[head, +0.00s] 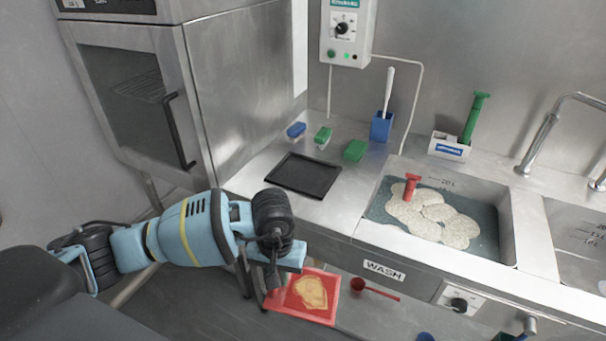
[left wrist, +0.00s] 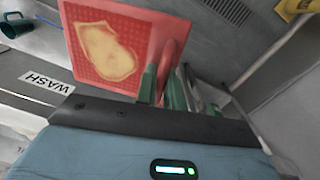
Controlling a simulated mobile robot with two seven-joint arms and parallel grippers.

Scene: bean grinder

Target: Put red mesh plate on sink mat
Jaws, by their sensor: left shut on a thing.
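The red mesh plate (head: 322,307), square with a tan patch at its middle, is held in front of and below the counter edge in the head view. It also fills the upper left of the left wrist view (left wrist: 85,70). My left gripper (head: 272,290) is shut on the plate's edge; its green-padded fingers (left wrist: 165,88) show beside the red handle part. A black rectangular mat (head: 304,175) lies empty on the steel counter left of the sink. Dark teal lining (head: 483,215) shows in the sink under several pale round pieces. My right gripper is not in view.
The wash sink (head: 508,225) holds a red-handled tool (head: 411,188). Blue (head: 296,130) and green (head: 355,150) brushes lie behind the black mat. A red scoop (head: 375,290) is below the counter edge. An oven (head: 135,90) stands left.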

